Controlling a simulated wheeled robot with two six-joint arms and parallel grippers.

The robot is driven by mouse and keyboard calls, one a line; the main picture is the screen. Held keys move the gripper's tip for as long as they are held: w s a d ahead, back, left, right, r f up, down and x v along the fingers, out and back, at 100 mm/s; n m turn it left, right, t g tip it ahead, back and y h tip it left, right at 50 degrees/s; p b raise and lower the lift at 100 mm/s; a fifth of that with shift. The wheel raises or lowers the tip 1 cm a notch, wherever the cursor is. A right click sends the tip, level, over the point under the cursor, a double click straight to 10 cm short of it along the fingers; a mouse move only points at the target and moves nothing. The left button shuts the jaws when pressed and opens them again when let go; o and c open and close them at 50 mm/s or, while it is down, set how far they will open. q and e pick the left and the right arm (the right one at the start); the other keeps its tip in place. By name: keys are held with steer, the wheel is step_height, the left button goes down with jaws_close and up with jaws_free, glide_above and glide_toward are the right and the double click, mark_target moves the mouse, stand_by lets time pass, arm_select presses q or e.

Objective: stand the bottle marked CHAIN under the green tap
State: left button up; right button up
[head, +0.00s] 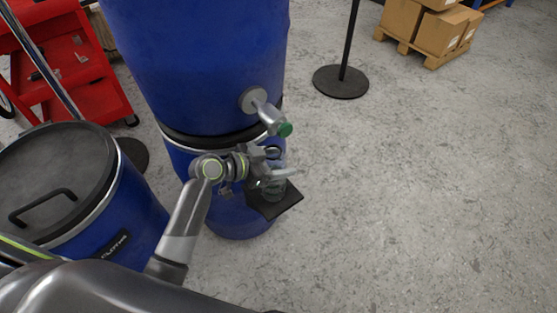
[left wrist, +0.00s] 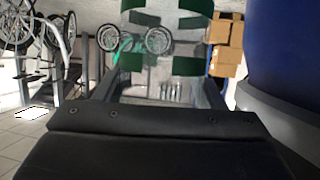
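A clear bottle (head: 272,187) with green bands stands or hangs at the small black shelf (head: 288,203) on the front of the tall blue barrel; contact with the shelf is unclear. The tap (head: 267,112) with a green end (head: 285,129) is above it. My left gripper (head: 274,172) is around the bottle. In the left wrist view its fingers flank the see-through bottle (left wrist: 165,45) closely on both sides and appear shut on it. The gripper hides part of the bottle, and I cannot read its marking. My right gripper is out of view.
The tall blue barrel (head: 200,60) rises behind my left gripper. A lidded blue bin (head: 105,215) stands at the left, a red cart (head: 75,65) behind it. A post base (head: 341,82) and boxes (head: 440,30) are farther back. The floor at right is clear.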

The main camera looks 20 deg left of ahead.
arm_select(q)
steer(key=o, duration=0.4)
steer(key=shift+c, duration=0.2)
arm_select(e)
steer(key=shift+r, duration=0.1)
arm_select(q)
steer(key=shift+r, duration=0.2)
steer(key=p+v, duration=0.1)
steer(key=v, duration=1.1)
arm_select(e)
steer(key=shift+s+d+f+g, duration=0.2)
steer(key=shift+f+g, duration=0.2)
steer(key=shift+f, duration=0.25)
